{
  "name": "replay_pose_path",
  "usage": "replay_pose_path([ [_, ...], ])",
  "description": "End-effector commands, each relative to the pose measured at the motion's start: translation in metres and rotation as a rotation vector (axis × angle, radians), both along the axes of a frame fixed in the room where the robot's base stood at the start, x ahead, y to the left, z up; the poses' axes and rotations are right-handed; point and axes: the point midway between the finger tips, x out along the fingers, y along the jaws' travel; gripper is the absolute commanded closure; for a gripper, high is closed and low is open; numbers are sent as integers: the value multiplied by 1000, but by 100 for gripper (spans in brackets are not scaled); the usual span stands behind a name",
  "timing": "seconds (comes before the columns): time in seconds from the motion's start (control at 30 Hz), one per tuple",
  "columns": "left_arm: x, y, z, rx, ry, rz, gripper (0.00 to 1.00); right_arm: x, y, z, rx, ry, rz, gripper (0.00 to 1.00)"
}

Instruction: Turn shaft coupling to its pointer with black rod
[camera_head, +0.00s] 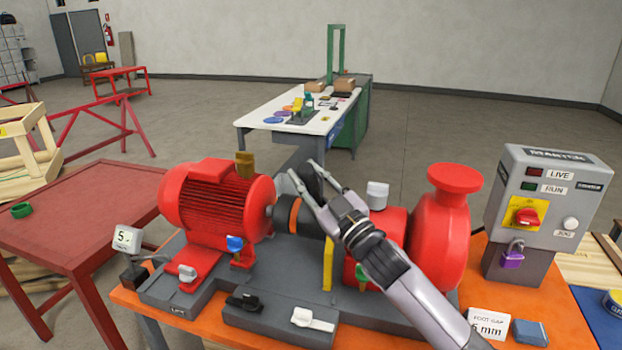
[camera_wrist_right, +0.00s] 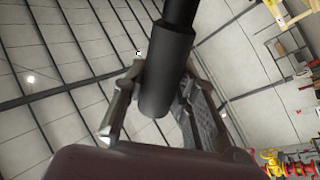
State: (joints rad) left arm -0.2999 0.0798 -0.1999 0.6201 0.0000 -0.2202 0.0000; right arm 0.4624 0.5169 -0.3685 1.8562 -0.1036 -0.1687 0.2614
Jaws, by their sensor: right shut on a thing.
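The shaft coupling (camera_head: 294,216), dark with an orange band, sits between the red motor (camera_head: 218,200) and the red pump (camera_head: 440,235). My right gripper (camera_head: 303,181) is just above and behind the coupling in the head view. In the right wrist view its fingers are closed around the black rod (camera_wrist_right: 168,75), a dark stepped cylinder running toward the top of the picture. In the head view the rod is largely hidden by the gripper, and I cannot tell whether it touches the coupling. The pointer cannot be made out clearly. My left gripper is out of view.
A control box (camera_head: 543,215) with a red switch and purple padlock stands at the right of the orange bench (camera_head: 395,336). A dark clamp (camera_head: 245,302) and a white-handled one (camera_head: 311,319) lie in front. A red table (camera_head: 75,215) is at left.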

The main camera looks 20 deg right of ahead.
Motion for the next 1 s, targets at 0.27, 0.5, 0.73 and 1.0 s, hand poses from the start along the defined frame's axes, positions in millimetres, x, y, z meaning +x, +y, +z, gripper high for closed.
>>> replay_pose_path([
  [0.27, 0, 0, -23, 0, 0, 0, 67, -13, 10, -14, -33, -57, 7, 100],
  [0.5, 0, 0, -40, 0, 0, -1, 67, -21, 15, -23, -66, -103, 6, 100],
  [0.73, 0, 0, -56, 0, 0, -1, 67, -29, 21, -32, -95, -147, 6, 100],
  [1.0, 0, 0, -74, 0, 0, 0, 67, -38, 27, -43, -130, -200, 6, 100],
])
